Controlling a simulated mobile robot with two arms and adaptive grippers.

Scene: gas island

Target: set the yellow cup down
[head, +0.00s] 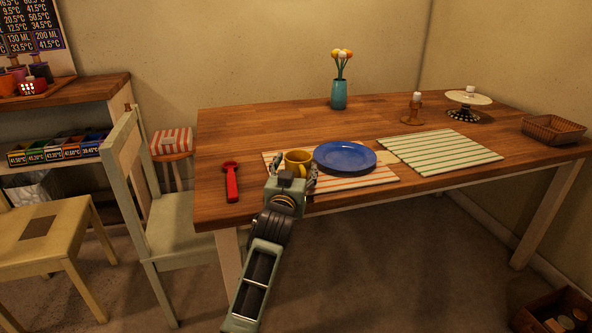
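The yellow cup (298,156) is upright at the near edge of the table, over the left striped placemat (352,183), just left of the blue plate (345,156). My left gripper (295,171) reaches in from the near side, with one finger at each side of the cup, and appears shut on it. The gripper hides the cup's lower part, so I cannot tell whether its base touches the placemat. My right gripper is not in view.
A red utensil (231,181) lies left of the placemat on the wooden table (240,135). A green-striped placemat (440,152) lies empty to the right. A vase (339,95), candle holder (413,110), cake stand (468,98) and basket (553,130) stand farther off. A chair (175,237) is at the left.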

